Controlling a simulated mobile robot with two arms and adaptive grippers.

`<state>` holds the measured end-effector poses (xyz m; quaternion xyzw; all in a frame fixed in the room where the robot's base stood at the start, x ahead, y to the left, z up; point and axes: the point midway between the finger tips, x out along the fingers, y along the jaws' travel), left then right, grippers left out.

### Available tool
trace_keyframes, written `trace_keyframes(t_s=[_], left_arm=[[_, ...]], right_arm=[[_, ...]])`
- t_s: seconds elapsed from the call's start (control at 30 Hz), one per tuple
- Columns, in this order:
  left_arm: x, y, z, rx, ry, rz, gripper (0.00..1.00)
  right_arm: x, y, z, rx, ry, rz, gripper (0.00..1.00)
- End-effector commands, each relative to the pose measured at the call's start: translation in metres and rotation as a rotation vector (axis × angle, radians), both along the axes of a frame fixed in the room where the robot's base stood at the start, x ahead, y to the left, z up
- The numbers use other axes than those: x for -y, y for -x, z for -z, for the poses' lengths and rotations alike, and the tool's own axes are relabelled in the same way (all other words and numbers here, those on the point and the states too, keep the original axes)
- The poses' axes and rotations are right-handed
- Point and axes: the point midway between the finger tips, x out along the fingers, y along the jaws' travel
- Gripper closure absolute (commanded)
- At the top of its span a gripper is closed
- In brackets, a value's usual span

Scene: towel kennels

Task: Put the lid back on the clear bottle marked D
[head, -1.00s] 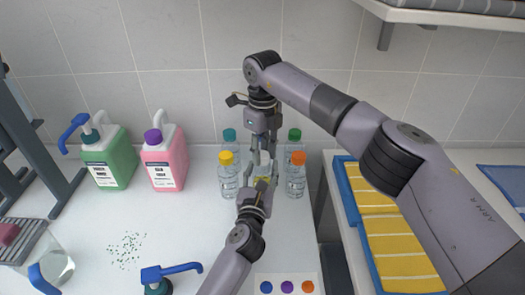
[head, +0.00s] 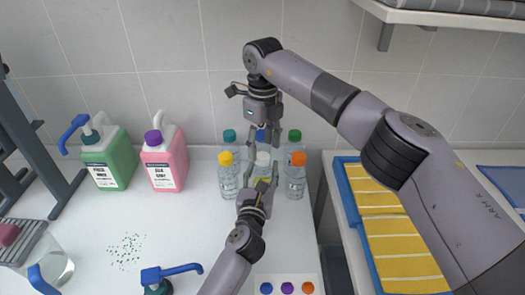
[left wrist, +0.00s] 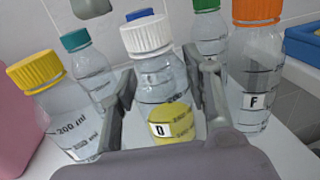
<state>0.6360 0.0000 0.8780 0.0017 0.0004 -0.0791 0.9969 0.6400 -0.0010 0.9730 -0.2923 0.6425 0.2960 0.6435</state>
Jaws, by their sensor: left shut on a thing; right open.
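The clear bottle marked D (left wrist: 160,80) stands upright in the left wrist view, with a yellow area low on it. A white lid (left wrist: 146,35) sits on its top and looks level; how tight it is I cannot tell. The white lid also shows in the head view (head: 263,158). My left gripper (head: 262,180) is shut on bottle D, one finger on each side of its body. My right gripper (head: 263,142) is open and empty just above the white lid, pointing down.
Bottles with yellow (head: 226,158), teal (head: 229,135), blue (head: 260,134), green (head: 295,135) and orange (head: 298,158) lids stand close around. Pink (head: 165,165) and green (head: 108,160) jugs stand left. A blue tray with yellow towels (head: 375,200) lies right.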

Motion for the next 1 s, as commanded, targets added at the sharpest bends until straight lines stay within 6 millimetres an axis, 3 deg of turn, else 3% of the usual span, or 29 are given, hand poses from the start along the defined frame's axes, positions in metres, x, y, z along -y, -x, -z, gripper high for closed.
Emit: trace_keyframes(t_s=[0.2, 0.4, 0.83, 0.87, 1.0], left_arm=[[0.000, 0.000, 0.001, -0.001, 0.000, 0.000, 1.00], [0.000, 0.000, 0.001, -0.001, 0.000, 0.000, 1.00], [0.000, 0.000, 0.001, -0.001, 0.000, 0.000, 1.00], [0.000, 0.000, 0.001, -0.001, 0.000, 0.000, 0.54], [0.000, 0.000, 0.001, -0.001, 0.000, 0.000, 0.45]], right_arm=[[0.000, -0.001, -0.050, 0.004, 0.000, 0.001, 0.48], [0.000, -0.001, -0.081, 0.002, -0.001, 0.001, 0.48], [0.000, 0.000, -0.092, 0.000, 0.000, 0.000, 0.48], [0.000, 0.000, -0.092, 0.000, 0.000, 0.000, 0.48], [0.000, 0.000, -0.092, 0.000, 0.000, 0.000, 0.48]])
